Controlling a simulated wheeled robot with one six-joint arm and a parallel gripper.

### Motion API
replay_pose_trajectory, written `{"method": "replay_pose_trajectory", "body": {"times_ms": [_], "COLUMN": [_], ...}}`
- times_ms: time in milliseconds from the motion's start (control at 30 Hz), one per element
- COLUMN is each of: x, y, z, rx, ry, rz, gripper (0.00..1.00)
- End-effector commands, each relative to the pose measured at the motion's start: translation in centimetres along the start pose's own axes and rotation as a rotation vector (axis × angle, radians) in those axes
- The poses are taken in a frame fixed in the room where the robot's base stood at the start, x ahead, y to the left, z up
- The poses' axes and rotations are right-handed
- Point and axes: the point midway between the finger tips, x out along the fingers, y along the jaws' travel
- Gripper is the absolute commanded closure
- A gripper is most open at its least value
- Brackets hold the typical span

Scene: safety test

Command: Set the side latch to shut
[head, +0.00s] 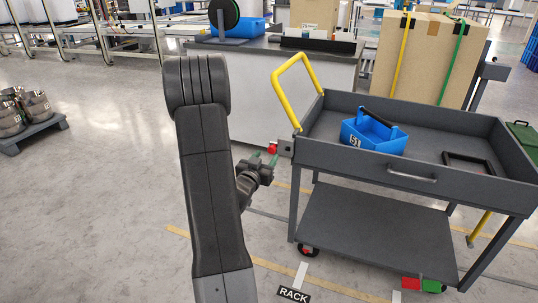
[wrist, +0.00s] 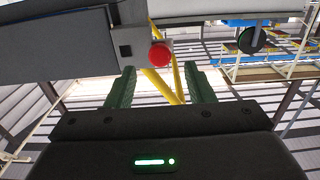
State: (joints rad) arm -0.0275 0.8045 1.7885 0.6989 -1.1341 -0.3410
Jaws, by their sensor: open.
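A small grey box with a round red knob (head: 272,148) sits at the left end of the grey cart (head: 411,184), by the foot of its yellow handle. This looks like the side latch; its setting cannot be told. In the wrist view the red knob (wrist: 160,55) is just beyond the fingertips, near the middle. My gripper (head: 264,158) is open and empty, with its green fingers just below the knob in the head view. In the wrist view my gripper (wrist: 160,84) has a finger either side of the knob's line, with no contact visible.
A blue carrier (head: 370,136) and a black frame (head: 468,162) lie in the cart's top tray. The yellow handle (head: 289,83) rises close to the knob. A red and green pedal (head: 423,285) is low on the cart.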

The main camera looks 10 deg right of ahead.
Motion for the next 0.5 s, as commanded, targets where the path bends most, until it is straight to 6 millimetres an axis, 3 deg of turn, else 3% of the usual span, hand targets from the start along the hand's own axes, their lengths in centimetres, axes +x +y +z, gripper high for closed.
{"method": "replay_pose_trajectory", "body": {"times_ms": [200, 500], "x": [3.0, 3.7], "y": [0.1, 0.0], "z": [0.1, 0.0], "rx": [-0.001, -0.001], "ry": [0.000, -0.001], "rz": [0.001, -0.001], "gripper": [0.52, 0.52]}}
